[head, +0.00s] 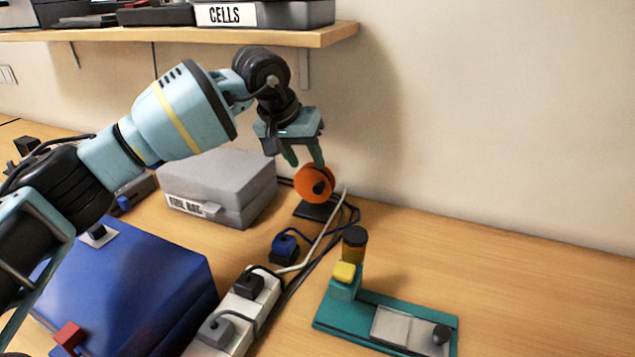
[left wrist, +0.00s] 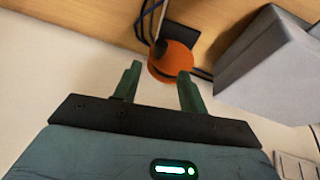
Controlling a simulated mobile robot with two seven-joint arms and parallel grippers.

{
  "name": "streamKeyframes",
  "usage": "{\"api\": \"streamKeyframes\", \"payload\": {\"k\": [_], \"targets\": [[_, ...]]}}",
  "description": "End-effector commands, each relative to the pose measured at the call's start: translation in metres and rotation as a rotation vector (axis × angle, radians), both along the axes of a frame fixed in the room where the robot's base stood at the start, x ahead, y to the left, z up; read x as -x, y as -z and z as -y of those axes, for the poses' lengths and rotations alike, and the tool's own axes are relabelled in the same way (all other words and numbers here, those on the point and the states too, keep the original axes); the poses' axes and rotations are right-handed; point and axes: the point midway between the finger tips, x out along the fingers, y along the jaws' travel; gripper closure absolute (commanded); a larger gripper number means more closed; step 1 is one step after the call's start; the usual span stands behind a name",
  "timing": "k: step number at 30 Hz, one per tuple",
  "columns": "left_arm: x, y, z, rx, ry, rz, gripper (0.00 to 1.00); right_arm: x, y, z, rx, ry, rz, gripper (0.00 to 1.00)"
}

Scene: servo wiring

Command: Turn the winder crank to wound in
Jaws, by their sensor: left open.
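The winder (head: 314,184) is an orange round drum with a dark knob on its face, standing on a dark base (head: 317,210) at the back of the table near the wall. It also shows in the left wrist view (left wrist: 172,66), with its dark knob (left wrist: 160,47) toward the left. My left gripper (head: 304,164) is open, its two green fingers just above the drum in the head view. In the left wrist view its fingertips (left wrist: 158,70) lie either side of the drum's near edge. I cannot tell whether they touch it. My right gripper is not in view.
A grey box (head: 215,180) stands left of the winder, and a blue case (head: 130,280) is at front left. Cables and a power strip (head: 240,310) run in front. A teal fixture (head: 385,325) sits at front right. A shelf (head: 180,38) overhangs behind. The right table is clear.

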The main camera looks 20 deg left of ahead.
Motion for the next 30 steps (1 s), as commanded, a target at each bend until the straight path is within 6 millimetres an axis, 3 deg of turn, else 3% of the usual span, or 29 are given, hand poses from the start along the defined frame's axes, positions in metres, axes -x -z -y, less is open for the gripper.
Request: {"api": "streamKeyframes", "payload": {"k": [15,28,30], "targets": [[-0.024,0.061,0.012,-0.002,-0.001,-0.004,0.58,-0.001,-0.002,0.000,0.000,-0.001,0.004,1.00],[-0.029,0.070,0.014,-0.002,0.000,-0.001,0.58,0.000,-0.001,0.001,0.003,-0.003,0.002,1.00],[-0.029,0.070,0.014,-0.002,-0.001,-0.001,0.65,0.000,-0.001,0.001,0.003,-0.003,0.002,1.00]]}}
